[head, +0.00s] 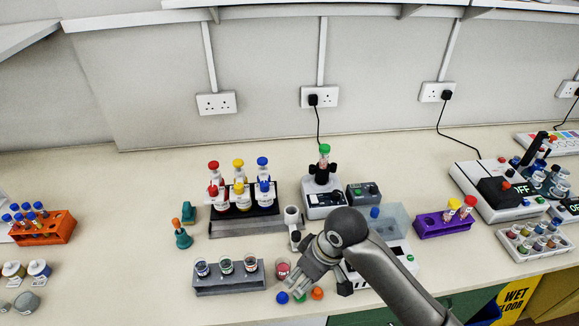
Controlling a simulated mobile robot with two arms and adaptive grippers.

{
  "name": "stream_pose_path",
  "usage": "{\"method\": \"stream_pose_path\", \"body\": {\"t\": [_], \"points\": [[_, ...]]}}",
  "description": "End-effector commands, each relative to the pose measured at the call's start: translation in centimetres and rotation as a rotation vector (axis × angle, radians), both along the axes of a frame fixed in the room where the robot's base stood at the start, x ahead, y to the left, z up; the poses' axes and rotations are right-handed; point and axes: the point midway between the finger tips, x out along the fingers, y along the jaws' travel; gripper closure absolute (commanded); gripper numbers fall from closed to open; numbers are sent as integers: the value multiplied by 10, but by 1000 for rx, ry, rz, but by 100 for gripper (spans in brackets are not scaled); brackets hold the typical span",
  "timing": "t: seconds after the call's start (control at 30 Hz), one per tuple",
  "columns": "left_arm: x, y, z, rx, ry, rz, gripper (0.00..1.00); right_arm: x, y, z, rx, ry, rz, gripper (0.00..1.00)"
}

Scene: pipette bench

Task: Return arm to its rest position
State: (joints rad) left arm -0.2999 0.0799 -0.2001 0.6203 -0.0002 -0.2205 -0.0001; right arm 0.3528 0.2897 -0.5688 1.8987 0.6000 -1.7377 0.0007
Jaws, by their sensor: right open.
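My right arm comes in from the lower right, and its gripper (312,272) is open over the front middle of the bench. No object shows between its fingers. A cup with red contents (283,268) stands just left of the fingers. Loose blue (282,297), green (299,297) and orange (317,293) caps lie just below the gripper. The arm hides part of the bench and part of a clear-lidded device (388,218) behind it. My left gripper is out of view.
A grey rack (230,286) with several jars stands left of the gripper. Behind are a bottle stand (233,228) and a mixer (324,200) holding a green-capped tube. A purple rack (444,227) stands right.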

Motion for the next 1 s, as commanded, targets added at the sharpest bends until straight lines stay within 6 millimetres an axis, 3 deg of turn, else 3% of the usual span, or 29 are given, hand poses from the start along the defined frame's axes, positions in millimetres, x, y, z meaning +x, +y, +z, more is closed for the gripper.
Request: {"method": "stream_pose_path", "body": {"t": [0.23,0.43,0.7,1.0], "points": [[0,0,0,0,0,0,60,-14,0,-8,19,-3,-29,51],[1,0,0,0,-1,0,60,-57,-14,-24,56,-28,-160,51],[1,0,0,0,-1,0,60,-117,-65,-35,14,-65,-385,51],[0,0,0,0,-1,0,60,-164,-116,-32,-79,-87,-541,51]]}}
